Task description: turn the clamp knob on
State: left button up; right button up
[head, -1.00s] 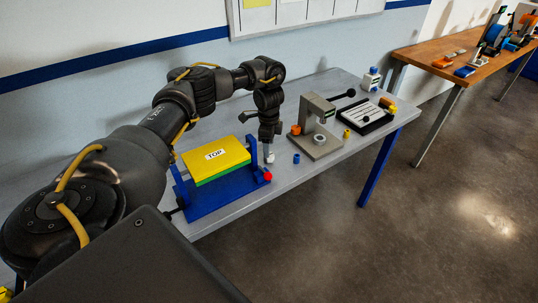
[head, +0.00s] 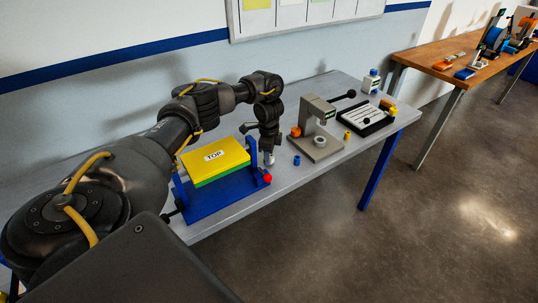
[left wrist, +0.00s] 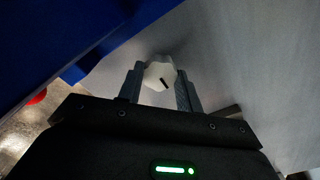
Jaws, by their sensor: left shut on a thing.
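The clamp knob (left wrist: 160,74) is pale, faceted and has a short dark mark on its face. In the left wrist view it sits between the two fingers of my left gripper (left wrist: 160,90), which are shut on it. In the head view my left gripper (head: 268,154) points down at the right end of the blue fixture (head: 222,197), and the knob is mostly hidden there. The fixture carries a yellow and green block (head: 217,157) marked TOP. The mark on the knob face runs at a slant. My right gripper is in neither view.
A red ball-shaped part (head: 267,179) is on the fixture's near right corner. To the right stand a grey press (head: 318,125), small blue and yellow pieces, and a black tray (head: 366,120). The grey table (head: 258,207) is bare along its front edge.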

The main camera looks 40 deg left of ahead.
pick_arm(q)
jog(key=shift+m, duration=0.3)
jog(key=m, duration=0.3)
jog(key=shift+m, duration=0.4)
jog(key=m, duration=0.9)
jog(key=shift+m+b, duration=0.5)
jog(key=shift+m, duration=1.7)
jog(key=o, duration=1)
